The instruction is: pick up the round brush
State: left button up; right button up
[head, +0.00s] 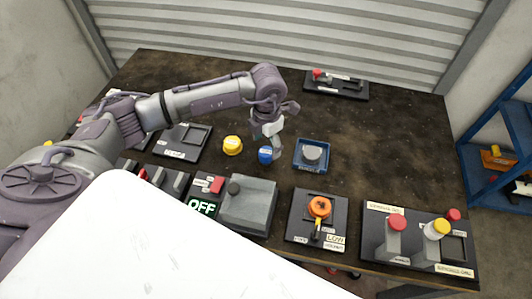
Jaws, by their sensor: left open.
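My left gripper (272,138) reaches in from the left and hangs over the dark table, pointing down. It is open and appears empty. A small blue round item (265,155) is just below its fingertips; I cannot tell if they touch. A yellow round item (232,145) lies to the left of it. A grey round piece (312,152) sits in a square blue tray (312,166) to the right of the gripper, apart from it. I cannot tell for certain which of these is the round brush. My right gripper is not in view.
Along the table's (375,130) front edge are a grey box (247,206), an orange round valve (319,207) on a black plate and a panel with red and yellow caps (418,240). A black holder (336,85) stands at the back. The table's right middle is clear.

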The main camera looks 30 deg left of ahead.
aim_at(266, 151)
pick_arm(q)
jog(key=shift+f, duration=0.3)
notch_tip(266, 151, down, 4)
jog(key=shift+f+p, duration=0.1)
jog(key=shift+p, duration=0.75)
jog(key=shift+f, duration=0.45)
jog(key=shift+c, duration=0.2)
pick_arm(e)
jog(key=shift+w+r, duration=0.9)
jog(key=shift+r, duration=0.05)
pick_arm(q)
jog(key=shift+c, duration=1.2)
jog(key=c, duration=1)
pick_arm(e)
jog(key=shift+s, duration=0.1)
pick_arm(q)
jog(key=shift+r, duration=0.1)
